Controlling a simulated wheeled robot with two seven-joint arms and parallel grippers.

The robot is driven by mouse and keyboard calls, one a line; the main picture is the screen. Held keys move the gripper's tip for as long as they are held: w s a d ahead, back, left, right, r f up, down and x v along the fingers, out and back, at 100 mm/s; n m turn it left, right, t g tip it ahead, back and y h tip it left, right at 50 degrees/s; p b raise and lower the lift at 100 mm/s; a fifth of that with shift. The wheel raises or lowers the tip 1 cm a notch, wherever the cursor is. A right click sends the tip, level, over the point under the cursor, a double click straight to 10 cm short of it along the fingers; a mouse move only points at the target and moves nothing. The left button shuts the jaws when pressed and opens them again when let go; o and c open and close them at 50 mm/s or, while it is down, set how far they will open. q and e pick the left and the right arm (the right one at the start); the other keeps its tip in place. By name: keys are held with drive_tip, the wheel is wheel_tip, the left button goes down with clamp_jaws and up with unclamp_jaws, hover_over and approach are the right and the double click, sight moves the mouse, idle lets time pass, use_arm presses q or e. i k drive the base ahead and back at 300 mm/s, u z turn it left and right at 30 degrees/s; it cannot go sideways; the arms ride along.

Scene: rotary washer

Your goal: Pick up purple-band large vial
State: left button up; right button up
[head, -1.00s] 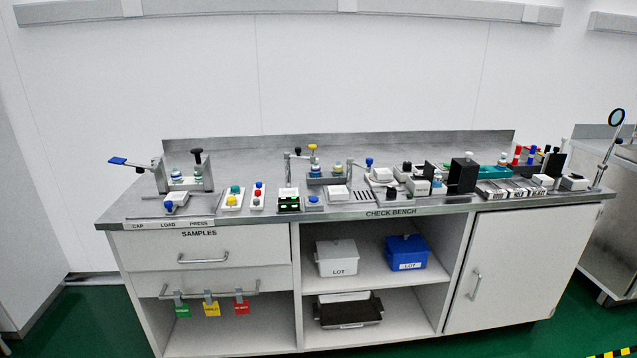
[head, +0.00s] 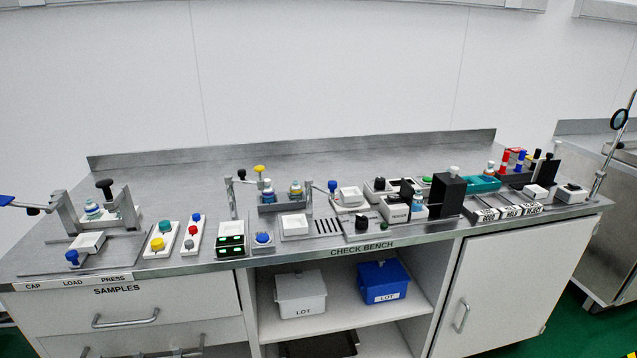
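I cannot make out a purple band on any vial at this size. Small vials stand at several places on the check bench (head: 330,157). One vial (head: 92,209) is in the press fixture at the left. Two vials, one with a blue top (head: 267,190) and one with a dark yellowish top (head: 295,188), stand in a grey rack at the middle. Another vial (head: 417,206) stands beside the black upright block, and one more (head: 489,168) is at the teal tray on the right. Neither of my grippers is in view.
Button boxes (head: 161,239), a green-lit display (head: 231,240), a black upright block (head: 448,195) and a teal tray (head: 483,183) crowd the bench front. The rear strip of bench is clear. A white bin (head: 301,294) and blue bin (head: 383,282) sit on the shelf below.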

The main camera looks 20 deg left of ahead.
sight(268, 194)
drive_tip(key=u, duration=0.4)
drive_tip(key=i, duration=1.05)
drive_tip(key=u, duration=0.85)
